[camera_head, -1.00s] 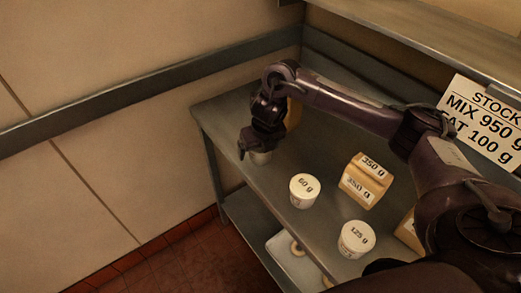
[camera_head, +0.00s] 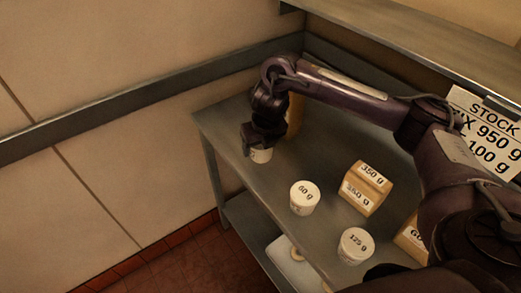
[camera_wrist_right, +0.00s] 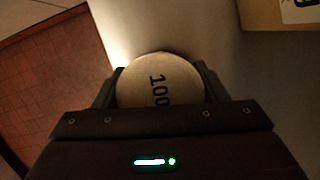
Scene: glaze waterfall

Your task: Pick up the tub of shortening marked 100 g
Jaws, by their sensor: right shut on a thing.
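The tub of shortening marked 100 (camera_wrist_right: 160,84) is a round pale tub, its lid seen from above in the right wrist view. Its lower side shows as a small pale piece (camera_head: 261,156) under my right gripper in the head view. My right gripper (camera_head: 262,142) is shut on this tub, with one finger on each side of it in the wrist view (camera_wrist_right: 160,88). I cannot tell whether the tub touches the table top. My left gripper is not in view.
On the metal table (camera_head: 232,130) stand a 60 g tub (camera_head: 304,198), a 125 g tub (camera_head: 355,246) and tan 350 g blocks (camera_head: 366,187). A tan object (camera_head: 295,115) stands behind my gripper. A stock sign (camera_head: 487,135) hangs right. A lower shelf (camera_head: 250,222) lies below.

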